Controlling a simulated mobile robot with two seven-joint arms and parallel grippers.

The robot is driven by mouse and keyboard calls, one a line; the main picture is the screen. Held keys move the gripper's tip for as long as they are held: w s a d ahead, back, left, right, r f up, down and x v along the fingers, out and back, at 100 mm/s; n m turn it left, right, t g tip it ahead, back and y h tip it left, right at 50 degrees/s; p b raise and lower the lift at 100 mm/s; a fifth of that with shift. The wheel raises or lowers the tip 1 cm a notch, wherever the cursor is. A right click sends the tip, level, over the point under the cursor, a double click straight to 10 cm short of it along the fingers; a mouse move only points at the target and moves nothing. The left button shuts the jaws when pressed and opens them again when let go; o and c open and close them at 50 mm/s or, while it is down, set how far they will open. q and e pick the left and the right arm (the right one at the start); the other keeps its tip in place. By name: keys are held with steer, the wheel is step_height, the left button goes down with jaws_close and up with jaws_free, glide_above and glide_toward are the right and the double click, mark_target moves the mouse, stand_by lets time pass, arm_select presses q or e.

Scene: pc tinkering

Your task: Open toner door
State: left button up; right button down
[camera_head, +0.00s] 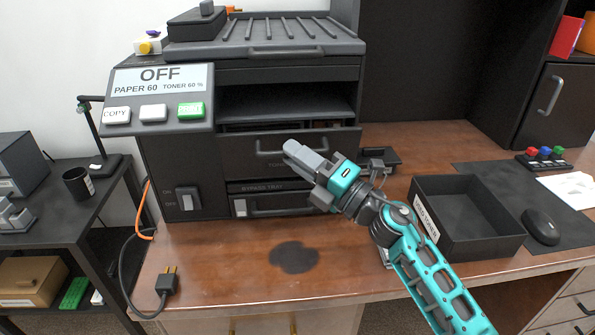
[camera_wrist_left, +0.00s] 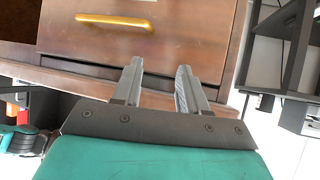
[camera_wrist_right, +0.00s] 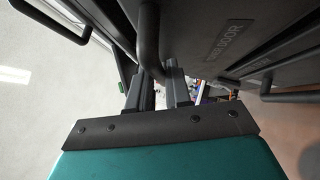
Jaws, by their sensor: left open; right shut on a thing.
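The black printer (camera_head: 160,180) stands on the wooden desk with its panel reading OFF. Its toner door (camera_head: 225,150) is the dark front panel above the bypass tray; I cannot tell whether it is slightly ajar. My right gripper (camera_head: 296,152) is at the door's handle (camera_head: 330,140), hiding part of it. In the right wrist view, the right gripper (camera_wrist_right: 160,78) is shut on the curved door handle (camera_wrist_right: 148,35), and the door's lettering (camera_wrist_right: 240,35) shows beside it. My left gripper (camera_wrist_left: 155,75) is open and empty in the left wrist view, facing a wooden drawer; it is outside the head view.
The bypass tray (camera_head: 270,205) has its own handle just below the toner door. An open black bin (camera_head: 465,240) stands right of my right arm. A loose plug (camera_head: 166,283) lies at the desk's left.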

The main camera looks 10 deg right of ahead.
arm_select(q)
step_height(320, 180, down, 8)
steer(key=b, duration=0.8)
steer(key=shift+w+d+f, duration=0.15)
steer(key=shift+d+f, duration=0.05)
steer(key=shift+d, duration=0.15)
arm_select(e)
steer(key=s+f+n+y, duration=0.2)
steer(key=n, duration=0.1)
steer(key=shift+s+f, duration=0.25)
steer(key=shift+f, duration=0.15)
arm_select(q)
steer(key=shift+d+r, duration=0.1)
arm_select(e)
steer(key=shift+s+f, duration=0.15)
steer(key=shift+f, duration=0.05)
steer(key=c, duration=1.1)
jaws_free()
arm_select(q)
steer(key=shift+f+b, duration=0.2)
steer(key=shift+b, duration=0.15)
arm_select(e)
steer(key=shift+v, duration=6.45)
